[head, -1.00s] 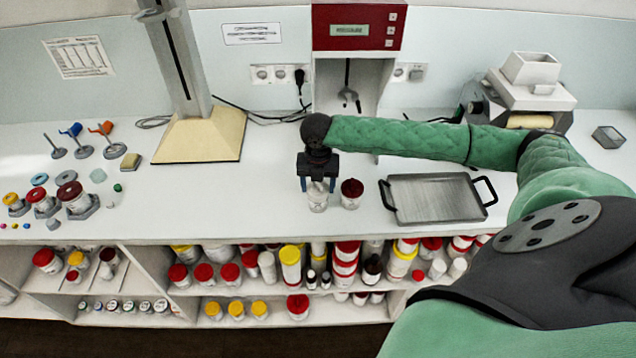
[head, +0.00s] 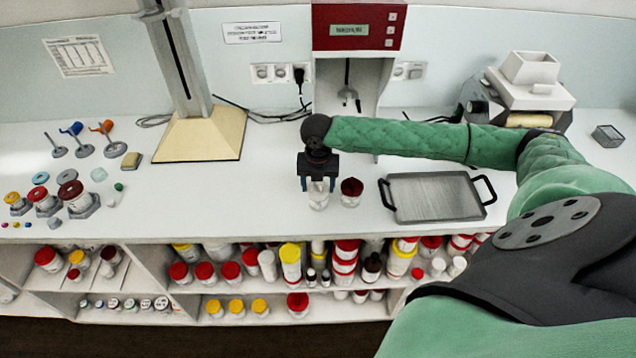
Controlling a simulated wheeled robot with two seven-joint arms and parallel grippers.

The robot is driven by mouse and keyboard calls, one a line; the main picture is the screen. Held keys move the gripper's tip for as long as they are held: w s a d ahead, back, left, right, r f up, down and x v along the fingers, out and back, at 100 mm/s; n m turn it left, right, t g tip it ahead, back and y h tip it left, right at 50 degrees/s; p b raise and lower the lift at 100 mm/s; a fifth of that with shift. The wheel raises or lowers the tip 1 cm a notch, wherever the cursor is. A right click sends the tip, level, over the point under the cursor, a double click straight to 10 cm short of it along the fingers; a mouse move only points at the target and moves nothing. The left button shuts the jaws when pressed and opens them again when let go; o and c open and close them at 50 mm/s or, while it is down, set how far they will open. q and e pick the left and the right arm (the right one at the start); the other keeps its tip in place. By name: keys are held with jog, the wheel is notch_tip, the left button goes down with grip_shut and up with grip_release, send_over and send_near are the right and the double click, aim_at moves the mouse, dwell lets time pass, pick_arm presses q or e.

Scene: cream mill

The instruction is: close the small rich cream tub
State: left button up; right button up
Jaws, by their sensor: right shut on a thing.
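My right gripper (head: 318,183) points straight down over the counter and is shut on a small whitish tub (head: 318,202), which looks upright on the counter. The gripper covers the top of this tub, so I cannot tell whether a lid is between the fingers or whether the tub is closed. A small jar with a dark red top (head: 351,187) stands just right of it, apart from the gripper. I cannot read any label that tells which one is the rich cream tub. My left gripper is not in view.
A grey metal tray (head: 436,197) with black handles lies to the right. A red-topped machine (head: 358,28) stands behind. Jars and coloured lids in grey holders (head: 83,210) are at the far left. Shelves below hold many jars. The counter between holders and gripper is clear.

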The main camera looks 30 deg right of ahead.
jog(key=o, duration=1.3)
jog(key=shift+r, duration=0.1)
jog(key=shift+r+p, duration=1.25)
jog(key=shift+r, duration=0.05)
jog(key=shift+r+p, duration=0.45)
jog(key=shift+r, duration=0.7)
grip_shut()
